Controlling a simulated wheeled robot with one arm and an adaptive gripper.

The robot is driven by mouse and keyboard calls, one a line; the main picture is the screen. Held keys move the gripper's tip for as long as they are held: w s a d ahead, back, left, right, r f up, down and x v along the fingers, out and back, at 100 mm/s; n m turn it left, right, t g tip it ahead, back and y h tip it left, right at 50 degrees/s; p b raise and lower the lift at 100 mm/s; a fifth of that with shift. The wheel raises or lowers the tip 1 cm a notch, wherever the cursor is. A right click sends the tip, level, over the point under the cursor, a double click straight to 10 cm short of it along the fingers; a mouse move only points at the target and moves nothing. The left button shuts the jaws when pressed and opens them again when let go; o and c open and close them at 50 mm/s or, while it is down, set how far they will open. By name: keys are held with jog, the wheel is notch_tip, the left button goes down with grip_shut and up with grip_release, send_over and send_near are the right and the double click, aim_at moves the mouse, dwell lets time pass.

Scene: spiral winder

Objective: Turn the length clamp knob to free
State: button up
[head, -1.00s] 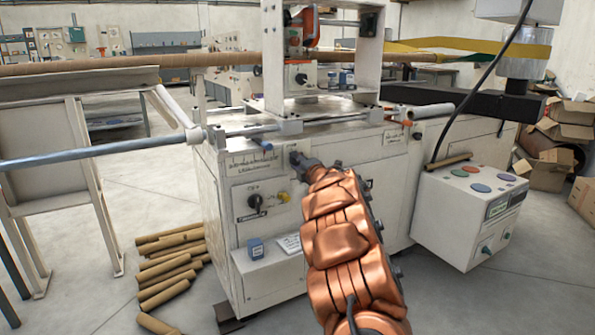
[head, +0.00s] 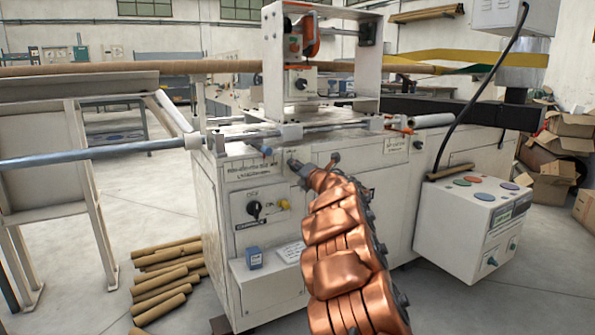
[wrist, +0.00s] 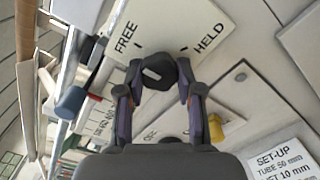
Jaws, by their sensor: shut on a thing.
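The length clamp knob (wrist: 158,70) is dark, with a small white mark on its face, in the upper middle of the wrist view. Behind it is a pale plate (wrist: 165,22) with FREE printed upper left and HELD upper right, each with a short tick. I cannot tell which word the knob points to. My gripper (wrist: 156,84) has one finger on each side of the knob and is shut on it. In the head view my gripper (head: 303,171) is against the upper front of the white machine (head: 218,215), and it largely hides the knob.
A black selector knob (head: 254,209) and a yellow knob (head: 283,204) sit below and left of my gripper. A blue box (head: 254,258) stands on a ledge beneath. A control box (head: 470,222) juts out at the right. Cardboard tubes (head: 165,272) lie on the floor at left.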

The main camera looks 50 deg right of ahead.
jog(key=shift+a+f, duration=0.1)
jog(key=o, duration=1.2)
jog(key=shift+c, duration=0.2)
jog(key=v, duration=1.2)
